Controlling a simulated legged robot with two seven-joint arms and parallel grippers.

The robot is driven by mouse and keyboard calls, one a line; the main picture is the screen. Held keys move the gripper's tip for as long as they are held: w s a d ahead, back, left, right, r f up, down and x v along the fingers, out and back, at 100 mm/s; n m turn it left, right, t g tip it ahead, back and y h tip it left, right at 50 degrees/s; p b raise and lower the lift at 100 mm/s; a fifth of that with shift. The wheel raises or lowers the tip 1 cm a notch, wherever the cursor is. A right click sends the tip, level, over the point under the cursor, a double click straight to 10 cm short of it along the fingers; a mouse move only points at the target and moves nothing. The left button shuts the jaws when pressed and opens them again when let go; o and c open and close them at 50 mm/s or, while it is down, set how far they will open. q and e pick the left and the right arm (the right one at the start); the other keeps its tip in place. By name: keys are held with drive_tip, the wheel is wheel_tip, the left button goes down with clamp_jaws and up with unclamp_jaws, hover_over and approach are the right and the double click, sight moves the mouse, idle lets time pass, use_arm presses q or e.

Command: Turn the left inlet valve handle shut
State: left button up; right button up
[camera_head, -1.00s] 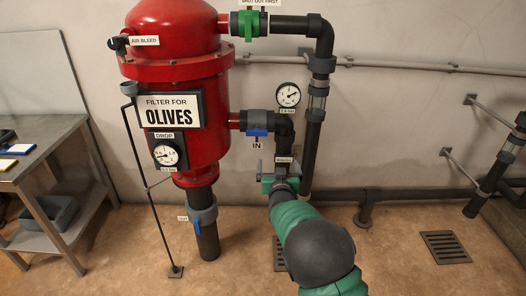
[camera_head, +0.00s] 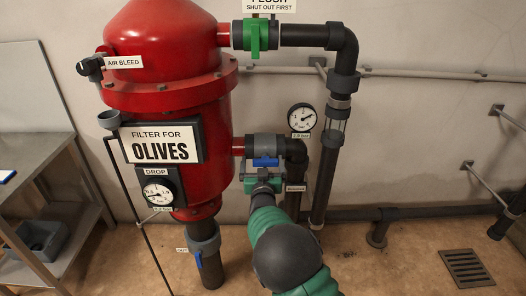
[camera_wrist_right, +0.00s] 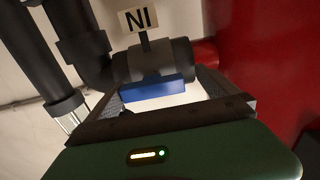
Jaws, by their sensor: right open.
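The inlet valve's blue handle (camera_head: 265,162) sits under a grey valve body (camera_head: 262,142) on the short pipe at the right of the red filter. It lies level, along the pipe. My right gripper (camera_head: 262,178) is just below and in front of the handle. In the right wrist view the blue handle (camera_wrist_right: 152,90) shows between the two spread fingers of my right gripper (camera_wrist_right: 160,100), with no clear contact. The IN label (camera_wrist_right: 142,20) shows upside down there. My left gripper is in neither view.
The red filter (camera_head: 165,85) stands at left, with a green-handled flush valve (camera_head: 255,36) above. A dark elbow pipe (camera_head: 296,155) and a gauge (camera_head: 301,118) are close to the right of the handle. Another blue handle (camera_head: 198,258) is low on the drain pipe.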

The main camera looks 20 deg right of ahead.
drive_tip(key=shift+w+d, duration=0.2)
drive_tip(key=shift+d, duration=0.1)
drive_tip(key=shift+s+d, duration=0.15)
drive_tip(key=shift+d, duration=0.15)
drive_tip(key=shift+s+d+r, duration=0.15)
drive_tip(key=shift+s+r, duration=0.05)
drive_tip(key=shift+s, duration=0.05)
drive_tip(key=shift+s+r, duration=0.15)
drive_tip(key=shift+c, duration=1.1)
drive_tip(key=shift+w+a, duration=0.25)
drive_tip(key=shift+a, duration=0.2)
drive_tip(key=c, duration=0.7)
drive_tip(key=shift+d+f, duration=0.2)
drive_tip(key=c, duration=0.4)
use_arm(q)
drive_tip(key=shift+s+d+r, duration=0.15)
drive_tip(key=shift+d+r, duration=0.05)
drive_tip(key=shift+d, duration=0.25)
use_arm(e)
drive_tip(key=shift+c, duration=0.2)
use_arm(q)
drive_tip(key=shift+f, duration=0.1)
